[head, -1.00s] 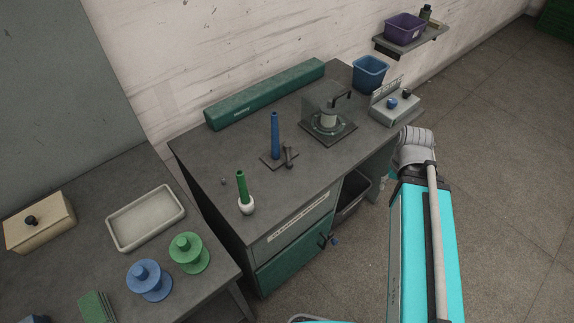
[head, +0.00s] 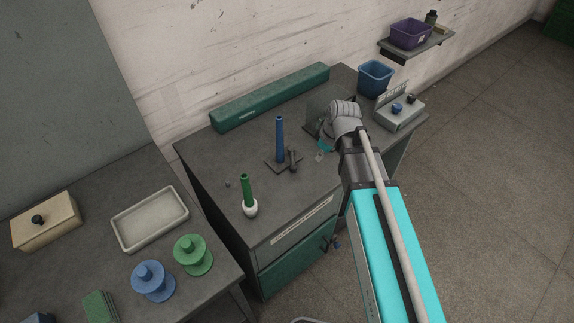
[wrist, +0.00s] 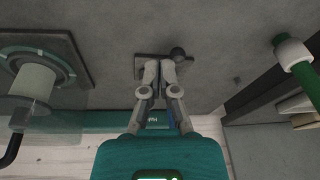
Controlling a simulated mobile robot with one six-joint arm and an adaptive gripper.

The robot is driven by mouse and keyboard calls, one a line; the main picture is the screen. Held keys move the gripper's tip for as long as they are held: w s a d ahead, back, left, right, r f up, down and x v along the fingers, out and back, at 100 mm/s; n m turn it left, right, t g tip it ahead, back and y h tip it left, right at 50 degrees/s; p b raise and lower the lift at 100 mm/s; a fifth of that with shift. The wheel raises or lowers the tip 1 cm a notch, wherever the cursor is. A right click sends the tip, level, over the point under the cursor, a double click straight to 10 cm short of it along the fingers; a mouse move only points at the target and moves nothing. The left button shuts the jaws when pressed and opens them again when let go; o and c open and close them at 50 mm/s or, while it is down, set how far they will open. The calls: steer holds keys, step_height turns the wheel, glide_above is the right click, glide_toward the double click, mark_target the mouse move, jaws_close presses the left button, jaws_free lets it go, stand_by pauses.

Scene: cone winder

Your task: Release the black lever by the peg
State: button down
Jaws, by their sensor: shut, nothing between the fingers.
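The black lever (head: 293,158) stands on the dark base plate (head: 279,167) beside the blue peg (head: 280,138). In the wrist view the lever's round dark knob (wrist: 178,54) shows just beyond my fingertips. My gripper (wrist: 159,70) is shut and empty, with its tips over the base plate in that view; whether they touch anything I cannot tell. In the head view my gripper (head: 320,156) is partly hidden by my arm, to the right of the lever and apart from it. The blue peg is mostly hidden behind my fingers in the wrist view.
A long green case (head: 270,97) lies along the wall. The clear-guarded winder unit (wrist: 38,85) is left in the wrist view, mostly behind my arm in the head view. A green tube in a white holder (head: 249,208) stands at the front. A blue bin (head: 375,78) is behind.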

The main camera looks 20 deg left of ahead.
mark_target(283, 172)
steer(key=a+n, duration=0.1)
steer(key=a, duration=0.1)
steer(key=a+n, duration=0.1)
steer(key=a, duration=0.2)
steer(key=a+n, duration=0.1)
steer(key=a, duration=0.2)
steer(key=shift+r+n+y, duration=0.3)
steer(key=shift+n+y, duration=0.1)
steer(key=shift+f, duration=0.15)
steer(key=b+x, duration=0.9)
steer(key=shift+a+f, duration=0.1)
steer(key=shift+f, duration=0.2)
steer(key=shift+a, duration=0.1)
stand_by(0.6)
steer(key=shift+n, duration=0.3)
